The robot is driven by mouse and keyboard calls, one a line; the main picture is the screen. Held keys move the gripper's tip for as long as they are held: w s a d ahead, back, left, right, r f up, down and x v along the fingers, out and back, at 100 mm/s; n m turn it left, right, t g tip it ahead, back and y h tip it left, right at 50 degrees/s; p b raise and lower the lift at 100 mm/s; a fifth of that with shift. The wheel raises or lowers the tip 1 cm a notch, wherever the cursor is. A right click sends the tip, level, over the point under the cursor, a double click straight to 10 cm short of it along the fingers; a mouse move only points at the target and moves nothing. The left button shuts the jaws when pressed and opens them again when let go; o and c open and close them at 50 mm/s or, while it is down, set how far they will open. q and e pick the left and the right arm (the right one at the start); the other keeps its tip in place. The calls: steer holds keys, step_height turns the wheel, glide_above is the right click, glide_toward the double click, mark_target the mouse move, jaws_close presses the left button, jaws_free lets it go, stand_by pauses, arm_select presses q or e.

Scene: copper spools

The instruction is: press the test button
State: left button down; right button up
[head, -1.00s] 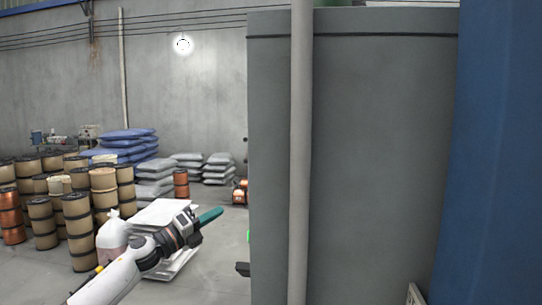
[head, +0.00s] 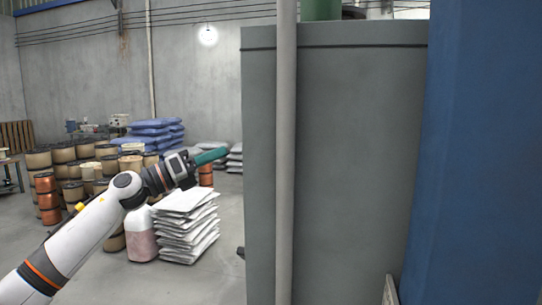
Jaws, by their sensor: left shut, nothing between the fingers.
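My left gripper (head: 211,156) has green fingers that are shut with nothing between them. It is raised at the middle left of the head view and points right, toward the left edge of a tall grey cabinet (head: 355,160). Its fingertips appear just left of that edge; I cannot tell how far apart they are in depth. No test button can be made out on the cabinet's visible side. A small dark part (head: 240,252) sticks out low at the cabinet's left edge. My right gripper is not in view.
A pale vertical pipe (head: 286,150) runs in front of the cabinet. A blue column (head: 485,150) fills the right. Stacked white sacks (head: 187,235), a pinkish container (head: 140,235) and several spools (head: 47,195) stand left. Bare floor (head: 110,280) shows at lower left.

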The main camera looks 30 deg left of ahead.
arm_select(q)
steer(key=w+d+p, duration=0.2)
steer(key=d+p, duration=0.3)
steer(key=d, duration=0.3)
steer(key=shift+d, duration=0.3)
stand_by(1.0)
stand_by(0.8)
steer(key=shift+w+d+p, duration=0.1)
steer(key=shift+d+p, duration=0.35)
steer(key=shift+p, duration=0.05)
